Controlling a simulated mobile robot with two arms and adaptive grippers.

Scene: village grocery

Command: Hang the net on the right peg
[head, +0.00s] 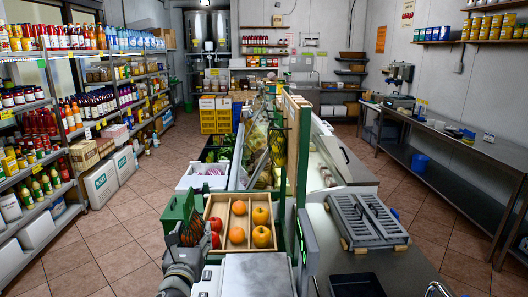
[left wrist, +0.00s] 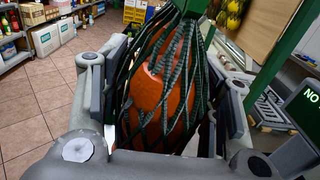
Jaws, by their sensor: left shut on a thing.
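My left gripper (head: 184,262) is shut on a dark green net (left wrist: 163,95) with something orange inside. In the left wrist view the net stands upright between the fingers, with a green piece (left wrist: 192,5) at its top. In the head view the net (head: 192,230) is small and dark, just left of the wooden fruit tray. Other nets (head: 278,145) with yellow-green contents hang beside the upright wooden board (head: 298,112), farther ahead and to the right. They show in part in the left wrist view (left wrist: 236,12). I cannot make out the right peg. My right gripper is not in view.
The wooden tray (head: 227,198) holds red and orange fruit close to the net. A green post (head: 303,150) and a small screen (head: 307,240) stand right of the tray. A grey slatted rack (head: 367,220) lies on the right counter. The left aisle floor (head: 115,235) is clear.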

